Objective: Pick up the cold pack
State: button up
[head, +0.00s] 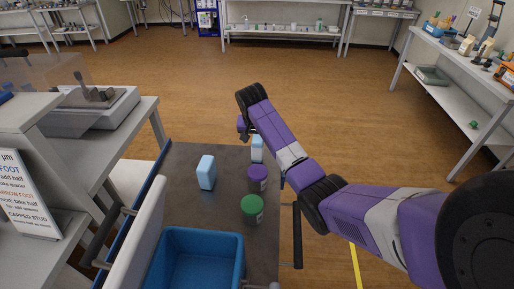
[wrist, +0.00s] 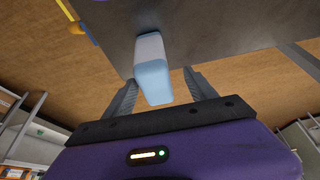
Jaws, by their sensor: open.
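Two light-blue packs stand on the dark cart top (head: 184,153). One plain pale-blue pack (head: 206,172) stands to the left. The other, a smaller-looking blue and white pack (head: 257,148), stands at the far right side, beside my arm. In the wrist view, a light-blue pack with a white part (wrist: 153,72) lies between the two grey fingers of my gripper (wrist: 161,77). The fingers are spread, with a gap visible on each side of the pack. In the head view my wrist hides most of the gripper. No label names either one as the cold pack.
A purple-lidded jar (head: 257,178) and a green-lidded jar (head: 252,208) stand near the right pack. A blue bin (head: 200,232) fills the cart's near end. A counter with a grey device (head: 92,110) is at left. The floor beyond is clear.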

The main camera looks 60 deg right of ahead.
jog(key=x, duration=0.3)
jog(key=shift+s+d+f, duration=0.2)
jog(key=shift+s+f, duration=0.05)
jog(key=shift+s, duration=0.05)
jog(key=shift+w+d+f, duration=0.1)
jog(key=shift+d+f, duration=0.15)
jog(key=shift+f, duration=0.35)
grip_shut()
